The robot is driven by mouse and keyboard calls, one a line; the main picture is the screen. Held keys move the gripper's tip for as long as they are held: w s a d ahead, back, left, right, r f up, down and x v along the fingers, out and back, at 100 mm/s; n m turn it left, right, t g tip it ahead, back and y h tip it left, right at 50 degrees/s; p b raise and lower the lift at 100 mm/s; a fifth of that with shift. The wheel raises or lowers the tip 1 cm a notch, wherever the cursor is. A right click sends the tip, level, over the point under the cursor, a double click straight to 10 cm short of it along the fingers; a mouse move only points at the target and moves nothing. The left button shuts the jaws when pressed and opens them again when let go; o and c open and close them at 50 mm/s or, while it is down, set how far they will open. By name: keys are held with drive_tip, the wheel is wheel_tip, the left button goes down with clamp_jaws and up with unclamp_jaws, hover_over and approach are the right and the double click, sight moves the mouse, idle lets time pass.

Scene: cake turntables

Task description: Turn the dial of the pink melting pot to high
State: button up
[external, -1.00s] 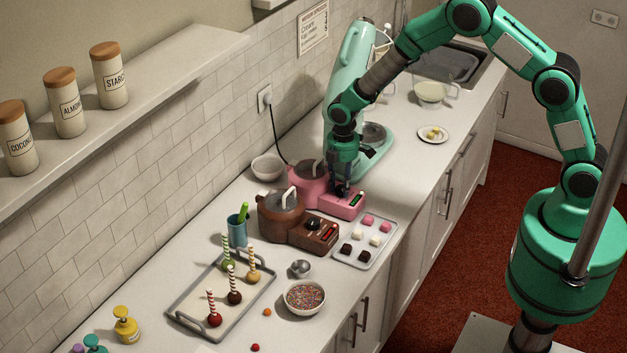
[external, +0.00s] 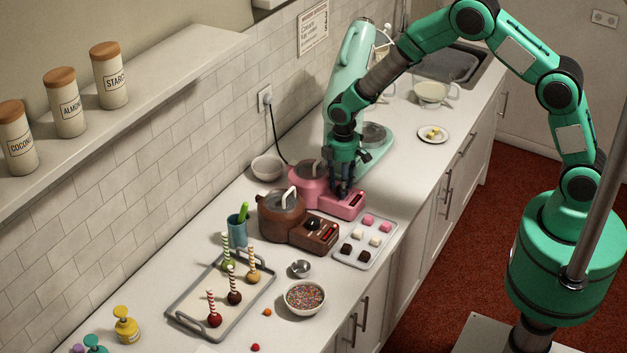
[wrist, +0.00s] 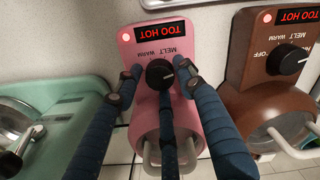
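The pink melting pot (external: 311,187) stands on the counter between the brown pot and the mint mixer. Its control box (wrist: 155,45) shows a red "TOO HOT" display in the wrist view. "MELT" and "WARM" are readable beside its black dial (wrist: 159,74); other labels and the dial's pointer cannot be made out. My gripper (wrist: 159,68) is over the dial and also shows in the external view (external: 343,192). Its blue fingers stand around the dial, the right tip close to it, a gap at the left tip. Contact cannot be told.
The brown melting pot (external: 283,214), also reading "TOO HOT" (wrist: 298,16), stands close beside the pink one. A tray of sweets (external: 350,254) lies in front. The mint mixer (external: 350,85) stands behind. A white bowl (external: 267,167) is near the wall.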

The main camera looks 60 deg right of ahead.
drive_tip(key=shift+n, duration=0.5)
drive_tip(key=n+p, duration=0.1)
drive_tip(key=n, duration=0.2)
drive_tip(key=shift+w+r+n, duration=0.1)
drive_tip(key=shift+r+n, duration=0.25)
drive_tip(key=shift+n, duration=0.05)
wheel_tip(320, 180, up, 13)
idle(0.5)
idle(0.4)
